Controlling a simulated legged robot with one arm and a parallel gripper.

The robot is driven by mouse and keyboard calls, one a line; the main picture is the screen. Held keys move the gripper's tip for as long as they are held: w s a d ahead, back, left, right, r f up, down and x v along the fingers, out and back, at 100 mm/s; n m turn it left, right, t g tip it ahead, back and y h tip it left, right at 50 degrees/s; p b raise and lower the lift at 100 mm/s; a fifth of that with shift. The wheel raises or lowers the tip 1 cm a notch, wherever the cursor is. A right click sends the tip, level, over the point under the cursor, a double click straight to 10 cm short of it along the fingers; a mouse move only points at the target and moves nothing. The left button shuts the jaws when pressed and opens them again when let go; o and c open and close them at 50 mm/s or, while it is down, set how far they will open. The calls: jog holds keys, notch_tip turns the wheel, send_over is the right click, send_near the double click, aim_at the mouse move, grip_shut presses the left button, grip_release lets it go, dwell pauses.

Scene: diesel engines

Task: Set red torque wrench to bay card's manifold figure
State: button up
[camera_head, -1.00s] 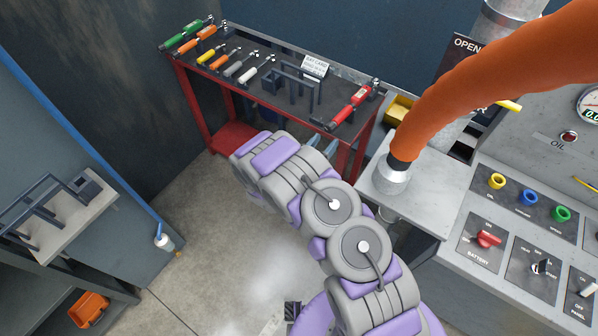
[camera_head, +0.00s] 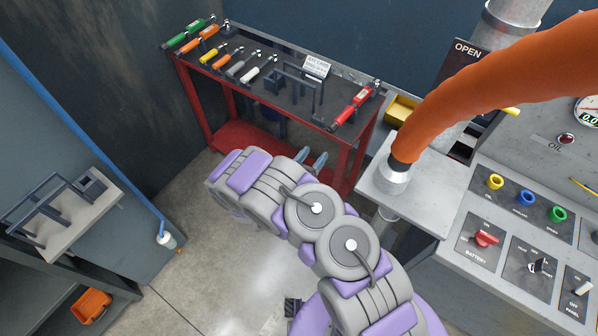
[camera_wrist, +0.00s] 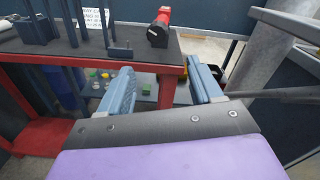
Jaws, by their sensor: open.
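The red torque wrench (camera_head: 353,106) lies on the dark top of the red cart (camera_head: 346,163), near its right end. In the wrist view its red and black end (camera_wrist: 159,27) shows beyond my fingers. The white bay card (camera_head: 317,65) stands at the back of the cart top; its print is too small to read in the head view and only partly shows in the wrist view (camera_wrist: 93,18). My gripper (camera_wrist: 168,86) is open and empty, in front of the cart and below its top edge. In the head view its fingers (camera_head: 312,160) are partly hidden by my arm.
Several other wrenches with green, orange, yellow and white handles lie at the cart's left, beside a dark rack (camera_head: 291,88). A thick orange hose (camera_head: 470,75) and a grey control console (camera_head: 520,225) stand right of the cart.

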jog(key=p+v, duration=0.3)
jog(key=v, duration=0.4)
jog(key=shift+s+a, duration=0.2)
jog(key=shift+s, duration=0.15)
dwell(0.4)
dwell(0.3)
jog(key=p+v, duration=0.1)
jog(key=v, duration=1.6)
jog(key=shift+s, duration=0.15)
jog(key=shift+a+f, duration=0.15)
